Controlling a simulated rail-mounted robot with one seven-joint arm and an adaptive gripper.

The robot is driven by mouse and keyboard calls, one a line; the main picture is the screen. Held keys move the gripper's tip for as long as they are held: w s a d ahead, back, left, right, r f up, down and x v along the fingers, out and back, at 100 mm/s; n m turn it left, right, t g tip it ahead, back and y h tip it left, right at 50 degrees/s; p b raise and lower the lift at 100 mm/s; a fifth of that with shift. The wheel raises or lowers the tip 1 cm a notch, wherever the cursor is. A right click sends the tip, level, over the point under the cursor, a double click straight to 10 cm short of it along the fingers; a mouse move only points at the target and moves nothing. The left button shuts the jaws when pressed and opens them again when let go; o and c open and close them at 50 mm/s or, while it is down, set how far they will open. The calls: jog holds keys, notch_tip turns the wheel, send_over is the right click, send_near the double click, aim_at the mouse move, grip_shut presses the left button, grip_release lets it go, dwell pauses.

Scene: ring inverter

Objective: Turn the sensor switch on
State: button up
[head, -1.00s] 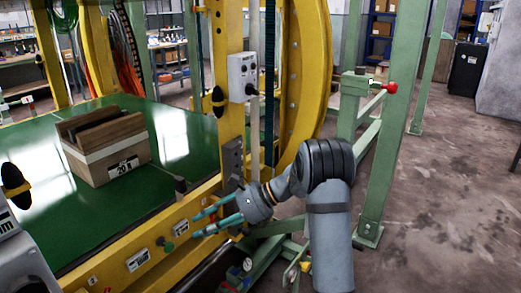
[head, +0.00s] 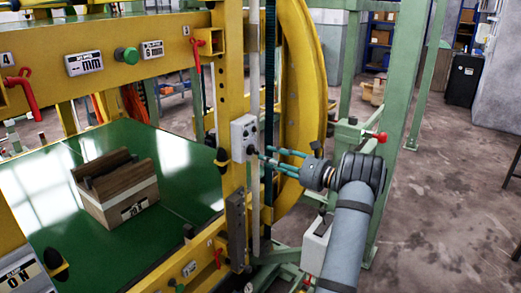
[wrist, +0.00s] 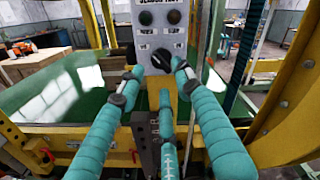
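A grey control box (head: 243,138) is mounted on the yellow upright, facing my gripper. In the wrist view the box (wrist: 150,38) has two dark round buttons at the top, small labels, and a black rotary knob (wrist: 161,58) low on its face. A plate above the buttons bears lettering that is cut off. My gripper (head: 266,157) has teal fingers and points at the lower part of the box. In the wrist view my gripper (wrist: 155,78) is open, its fingertips spread left, right and below the knob. I cannot tell whether they touch it.
A yellow ring frame (head: 305,90) stands behind the gripper, with green posts (head: 403,80) at right. A brown box with a white band (head: 118,190) lies on the green platform (head: 165,240). Red handles (head: 22,88) hang from the yellow beam at left.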

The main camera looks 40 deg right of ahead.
aim_at(257, 153)
jog(key=shift+p+x, duration=0.6)
jog(key=shift+x, duration=1.55)
jog(key=shift+c, duration=0.2)
jog(key=c, duration=0.8)
grip_shut()
